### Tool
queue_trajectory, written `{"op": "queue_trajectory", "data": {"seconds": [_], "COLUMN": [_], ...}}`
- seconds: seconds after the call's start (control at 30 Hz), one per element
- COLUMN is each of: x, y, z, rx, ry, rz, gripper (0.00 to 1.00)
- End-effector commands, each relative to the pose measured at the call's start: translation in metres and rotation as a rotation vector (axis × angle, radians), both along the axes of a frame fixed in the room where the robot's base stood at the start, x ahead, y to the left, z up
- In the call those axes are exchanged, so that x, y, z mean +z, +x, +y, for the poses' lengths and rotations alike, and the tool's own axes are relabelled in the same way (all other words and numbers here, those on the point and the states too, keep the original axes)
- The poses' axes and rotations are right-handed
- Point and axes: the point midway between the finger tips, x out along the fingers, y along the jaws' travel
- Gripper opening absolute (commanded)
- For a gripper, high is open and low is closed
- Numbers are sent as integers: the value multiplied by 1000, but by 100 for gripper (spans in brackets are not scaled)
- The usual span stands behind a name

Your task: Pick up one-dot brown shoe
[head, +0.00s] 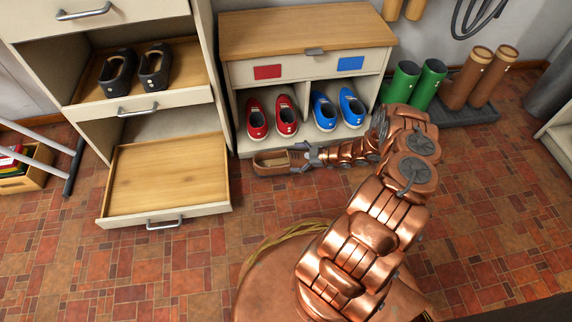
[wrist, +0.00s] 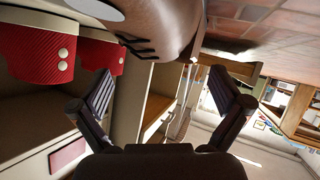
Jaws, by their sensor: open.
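A brown shoe (head: 270,163) lies on the tiled floor against the front of the low shoe cabinet, below the red shoes. My gripper (head: 300,157) is low at the shoe's right end, its fingers pointing left in the head view. In the wrist view the brown shoe (wrist: 165,25) fills the top middle, with dark lines on its side. My gripper (wrist: 163,92) shows there with two fingers spread wide and nothing held between them. I cannot make out the dot on the brown shoe. My gripper hides part of the shoe's right end.
The low cabinet (head: 305,40) holds red shoes (head: 272,118) and blue shoes (head: 338,110). A pulled-out drawer (head: 165,180) extends left of the brown shoe; dark shoes (head: 135,70) sit above it. Green boots (head: 413,84) and brown boots (head: 480,78) stand right. Front floor is mostly clear.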

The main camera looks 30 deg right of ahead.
Motion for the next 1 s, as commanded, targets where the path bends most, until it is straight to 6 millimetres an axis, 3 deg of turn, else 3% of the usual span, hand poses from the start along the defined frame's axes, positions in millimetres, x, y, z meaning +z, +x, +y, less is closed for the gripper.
{"op": "queue_trajectory", "data": {"seconds": [0.2, 0.53, 1.0], "x": [-16, -17, -18], "y": [17, 22, 21], "z": [12, 16, 18], "rx": [0, -1, 1], "ry": [-4, -3, -1], "rz": [0, 1, 2], "gripper": [100, 99, 50]}}
